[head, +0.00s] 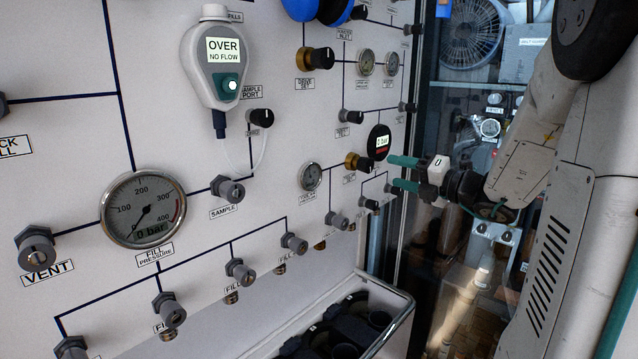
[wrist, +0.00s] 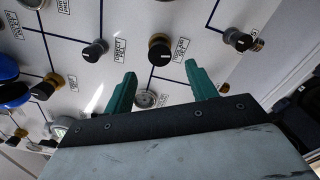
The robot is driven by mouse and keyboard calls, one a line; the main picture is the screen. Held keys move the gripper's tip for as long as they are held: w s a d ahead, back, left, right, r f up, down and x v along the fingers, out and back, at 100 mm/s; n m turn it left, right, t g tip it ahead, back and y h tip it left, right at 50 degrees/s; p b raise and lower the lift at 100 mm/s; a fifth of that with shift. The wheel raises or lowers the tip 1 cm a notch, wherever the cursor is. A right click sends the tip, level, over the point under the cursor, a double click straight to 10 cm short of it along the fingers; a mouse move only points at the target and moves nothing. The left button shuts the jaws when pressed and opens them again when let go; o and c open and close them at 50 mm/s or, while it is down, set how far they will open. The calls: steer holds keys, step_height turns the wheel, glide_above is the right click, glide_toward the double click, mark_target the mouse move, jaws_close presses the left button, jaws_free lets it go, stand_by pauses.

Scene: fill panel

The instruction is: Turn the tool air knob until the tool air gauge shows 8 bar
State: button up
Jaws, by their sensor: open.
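The knob that I take for the tool air knob (head: 358,160) is black with a brass collar, on the white panel; its small label is hard to read. It also shows in the wrist view (wrist: 160,50), just beyond and between the fingertips. A small round gauge labelled TOOL AIR (head: 310,176) is left of it; its needle is too small to read. It shows between the fingers in the wrist view (wrist: 145,98). My gripper (head: 392,171) has green fingers, is open and empty, and is right of the knob, apparently apart from it.
A dark round readout (head: 380,142) showing 0 bar sits just above the fingers. Black knobs (head: 369,203) are close below. A large fill pressure gauge (head: 144,209) and a grey meter reading OVER NO FLOW (head: 213,65) are at left. A bin of dark items (head: 395,330) stands below the panel.

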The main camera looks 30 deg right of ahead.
mark_target(370, 167)
steer(key=w+a+n, duration=0.1)
steer(key=w+n, duration=0.1)
steer(key=n, duration=0.2)
steer(key=w+a+n, duration=0.1)
steer(key=w+n, duration=0.2)
steer(key=n, duration=0.1)
steer(key=w+a+n, duration=0.1)
steer(key=w+n, duration=0.1)
steer(key=n, duration=0.2)
steer(key=shift+w+f, duration=0.15)
steer(key=shift+w, duration=0.05)
steer(key=c, duration=1)
